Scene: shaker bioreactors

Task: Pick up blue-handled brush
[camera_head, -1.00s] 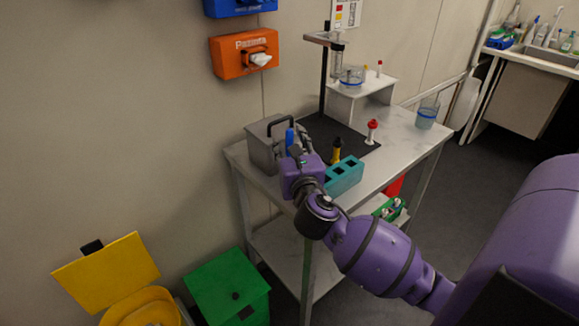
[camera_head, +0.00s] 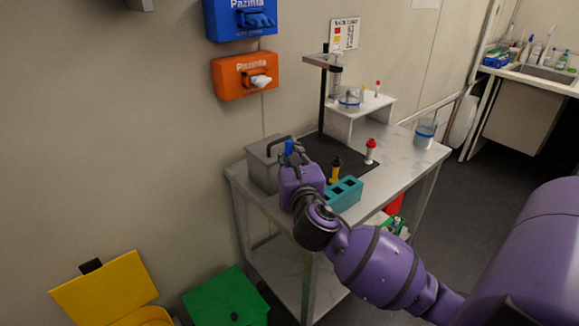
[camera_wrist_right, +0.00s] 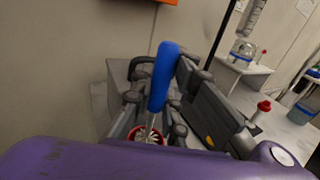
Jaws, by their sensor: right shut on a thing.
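The blue-handled brush (camera_head: 289,147) stands roughly upright at the left part of the metal table. My right gripper (camera_head: 291,158) is there, shut on it. In the right wrist view the blue handle (camera_wrist_right: 163,75) rises between the fingers of my right gripper (camera_wrist_right: 155,98). Below the fingers a thin pale shaft runs down towards a red round rim with white bristle-like strands. My wrist hides the lower part, so I cannot tell whether the brush touches anything there. My left gripper is out of view.
A grey box with a black handle (camera_head: 262,168) stands close behind my gripper. A teal rack (camera_head: 346,194) is to its right, near a yellow bottle (camera_head: 335,171) and a red-capped bottle (camera_head: 370,151). A stand (camera_head: 322,100) rises behind. Open tabletop lies right.

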